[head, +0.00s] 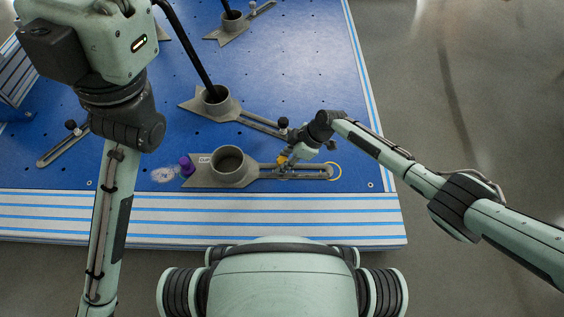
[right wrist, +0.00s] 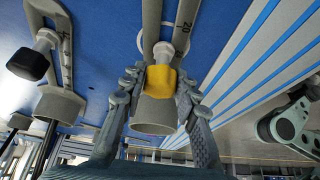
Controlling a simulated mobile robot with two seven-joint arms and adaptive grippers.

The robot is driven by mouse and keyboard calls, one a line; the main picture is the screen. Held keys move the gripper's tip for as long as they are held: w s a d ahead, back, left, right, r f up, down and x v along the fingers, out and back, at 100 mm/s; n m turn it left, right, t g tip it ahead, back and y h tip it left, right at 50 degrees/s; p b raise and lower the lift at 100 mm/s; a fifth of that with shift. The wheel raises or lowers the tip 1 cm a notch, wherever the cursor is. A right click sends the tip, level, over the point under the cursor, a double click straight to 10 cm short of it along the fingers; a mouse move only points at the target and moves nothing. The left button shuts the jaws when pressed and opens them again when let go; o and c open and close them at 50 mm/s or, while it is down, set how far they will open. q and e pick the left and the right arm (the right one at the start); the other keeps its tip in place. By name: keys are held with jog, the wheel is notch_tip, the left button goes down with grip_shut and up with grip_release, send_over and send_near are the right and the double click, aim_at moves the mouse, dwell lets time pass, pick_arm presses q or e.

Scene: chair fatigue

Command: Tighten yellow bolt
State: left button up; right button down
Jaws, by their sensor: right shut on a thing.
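The yellow bolt (head: 282,159) stands at the slotted arm of the front grey bracket (head: 205,180) in the head view. In the right wrist view the yellow bolt (right wrist: 159,80) is between the two fingers, with a grey cylinder in front of it. My right gripper (head: 287,157) reaches in from the right and is shut on the yellow bolt; its fingers (right wrist: 157,92) flank it on both sides in the wrist view. My left arm (head: 118,190) stands at the left, and its gripper does not show.
A purple knob (head: 187,165) is at the bracket's left end. The striped front edge (head: 200,228) is clear.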

jog(key=shift+s+r+m+t+p, duration=0.15)
jog(key=shift+m+t+p, duration=0.25)
jog(key=shift+m+p, duration=0.45)
jog(key=shift+m, duration=0.35)
jog(key=c, duration=1.2)
grip_release()
jog(key=shift+o, duration=0.2)
jog(key=shift+f+n+b, duration=0.35)
jog(key=shift+n+b, duration=0.05)
jog(key=shift+b, duration=0.1)
jog(key=n+g+b, duration=0.1)
jog(key=n+b, duration=0.1)
jog(key=b, duration=0.1)
jog(key=shift+w+r, duration=0.1)
jog(key=shift+w, duration=0.1)
jog(key=shift+r+n+g, duration=0.15)
jog(key=shift+n+g, duration=0.25)
jog(key=shift+n, duration=0.3)
